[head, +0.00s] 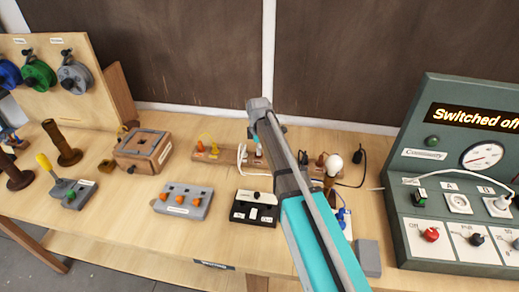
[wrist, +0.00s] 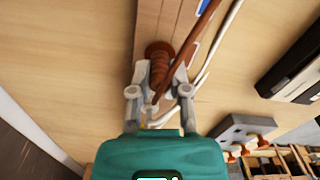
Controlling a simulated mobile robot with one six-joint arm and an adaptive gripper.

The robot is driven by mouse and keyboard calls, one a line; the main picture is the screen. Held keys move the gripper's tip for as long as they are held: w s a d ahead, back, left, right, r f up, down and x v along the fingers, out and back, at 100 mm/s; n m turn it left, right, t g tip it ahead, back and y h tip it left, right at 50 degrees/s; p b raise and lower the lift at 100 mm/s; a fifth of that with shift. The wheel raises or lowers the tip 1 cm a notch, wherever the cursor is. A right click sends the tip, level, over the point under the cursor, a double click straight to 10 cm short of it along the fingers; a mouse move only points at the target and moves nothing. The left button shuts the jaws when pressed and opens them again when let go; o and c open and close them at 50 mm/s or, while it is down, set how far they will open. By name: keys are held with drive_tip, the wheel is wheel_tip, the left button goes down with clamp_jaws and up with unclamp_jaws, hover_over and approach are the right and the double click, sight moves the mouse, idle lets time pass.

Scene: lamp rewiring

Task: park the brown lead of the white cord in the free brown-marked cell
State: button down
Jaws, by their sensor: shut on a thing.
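In the wrist view, my gripper (wrist: 160,97) points at a wooden board (wrist: 150,22), its fingers on either side of a brown lead (wrist: 190,42). The lead runs from the top edge down between the fingertips, and the jaws are shut on it. A ridged brown post (wrist: 158,62) stands on the board just beyond the fingertips; I cannot tell whether it touches the lead. The white cord (wrist: 216,50) runs beside the lead and curves under the fingers. In the head view, the white cord (head: 240,153) shows left of my arm, which hides my fingertips. I cannot make out the free brown-marked cell.
A black switch box (head: 239,216) and a grey block with orange knobs (head: 195,211) stand in front of the board. A bulb (head: 333,160) stands right of my arm. The green control panel (head: 411,136) reads "Switched off". Reels hang at left.

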drive_tip(key=shift+f, duration=0.35)
idle(0.3)
drive_tip(key=c, duration=0.5)
unclamp_jaws()
drive_tip(key=shift+r, duration=0.1)
